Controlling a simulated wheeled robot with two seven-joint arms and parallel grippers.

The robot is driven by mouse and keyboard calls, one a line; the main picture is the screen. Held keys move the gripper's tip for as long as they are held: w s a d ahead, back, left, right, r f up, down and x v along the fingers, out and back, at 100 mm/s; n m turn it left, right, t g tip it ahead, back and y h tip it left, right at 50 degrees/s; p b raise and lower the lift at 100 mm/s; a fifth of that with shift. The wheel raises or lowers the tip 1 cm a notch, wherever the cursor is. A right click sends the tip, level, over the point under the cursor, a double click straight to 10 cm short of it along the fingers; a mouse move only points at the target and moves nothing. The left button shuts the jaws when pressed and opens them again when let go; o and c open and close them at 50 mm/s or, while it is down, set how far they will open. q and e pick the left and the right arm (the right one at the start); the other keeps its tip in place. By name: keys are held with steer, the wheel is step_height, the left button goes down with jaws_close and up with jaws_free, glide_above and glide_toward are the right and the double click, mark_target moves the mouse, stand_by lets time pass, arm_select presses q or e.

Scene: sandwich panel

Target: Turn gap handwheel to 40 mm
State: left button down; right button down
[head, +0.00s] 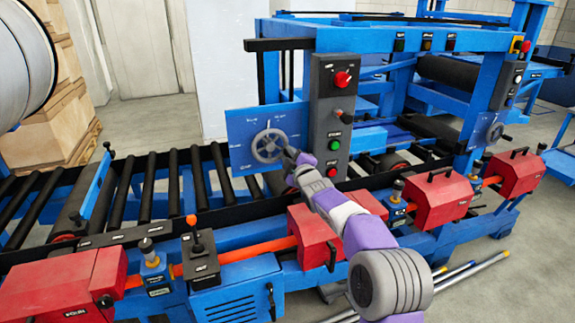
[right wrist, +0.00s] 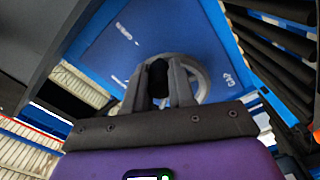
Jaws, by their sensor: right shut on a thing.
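The grey gap handwheel (head: 267,147) sits on a blue plate (head: 240,122) with small white markings, too small to read in the head view. My right gripper (head: 291,154) reaches it from the lower right, at the wheel's right side. In the right wrist view the two dark fingers (right wrist: 160,75) close around a black part that looks like the wheel's grip knob, and the grey rim (right wrist: 203,82) shows behind them. The fingers hide part of the wheel. My left gripper is not in view.
A grey control box (head: 334,110) with a red knob and green and red buttons stands just right of the wheel. Black rollers (head: 172,178) lie left and below. Red housings (head: 447,198) line the front rail.

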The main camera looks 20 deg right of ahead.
mark_target(286, 141)
steer(key=r+n, duration=0.1)
steer(key=r+n+b, duration=0.1)
steer(key=n, duration=0.1)
steer(key=shift+d+n, duration=0.25)
steer(key=shift+n, duration=0.05)
steer(key=shift+a+r+n, duration=0.1)
steer(key=shift+r+n, duration=0.3)
steer(key=shift+n, duration=0.4)
steer(key=shift+a+r+n, duration=0.1)
steer(key=shift+r+n, duration=0.25)
steer(key=shift+n, duration=0.45)
steer(key=c, duration=0.9)
jaws_free()
steer(key=shift+c, duration=0.2)
steer(key=shift+f, duration=0.1)
steer(key=shift+s+b, duration=0.1)
steer(key=shift+b, duration=0.2)
